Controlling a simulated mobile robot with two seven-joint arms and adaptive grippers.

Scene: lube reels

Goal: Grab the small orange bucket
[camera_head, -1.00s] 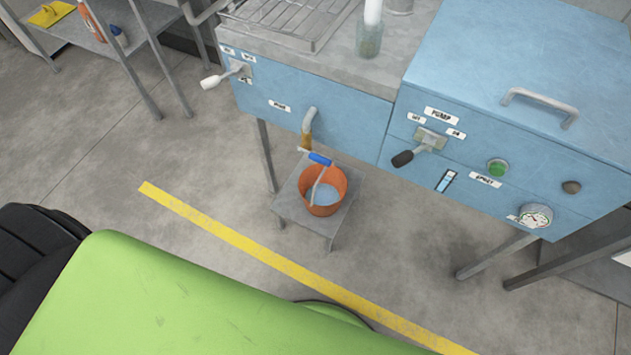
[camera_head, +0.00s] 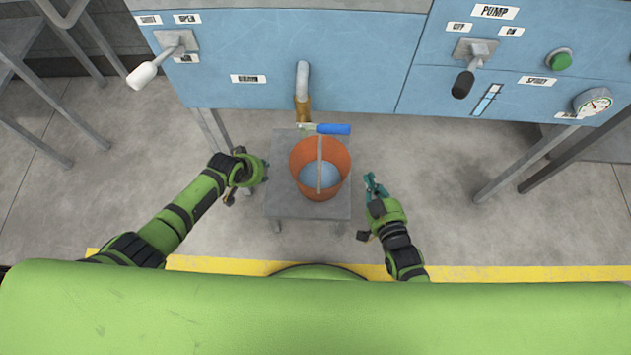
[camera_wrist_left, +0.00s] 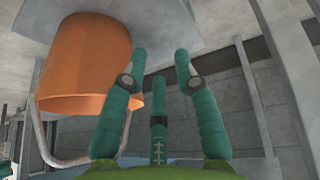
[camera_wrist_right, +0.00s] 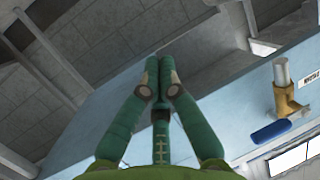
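The small orange bucket (camera_head: 340,163) stands upright on a low grey stool (camera_head: 282,200) below the tap, with a thin grey handle (camera_head: 320,165) across its mouth. Its inside bottom looks pale blue. My left gripper (camera_head: 262,172) is open and empty, left of the bucket and apart from it. In the left wrist view the bucket (camera_wrist_left: 85,60) appears inverted, beside the open fingers (camera_wrist_left: 160,62). My right gripper (camera_head: 374,184) is right of the bucket, apart from it. The right wrist view shows its fingertips (camera_wrist_right: 159,75) together, with nothing between them.
A brass tap (camera_head: 303,108) with a blue lever (camera_head: 333,129) hangs just above the bucket's back rim. The blue machine (camera_head: 365,60) stands behind, with a white-handled lever (camera_head: 142,75) and a black-handled lever (camera_head: 463,84). Grey machine legs (camera_head: 520,165) stand to the right.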

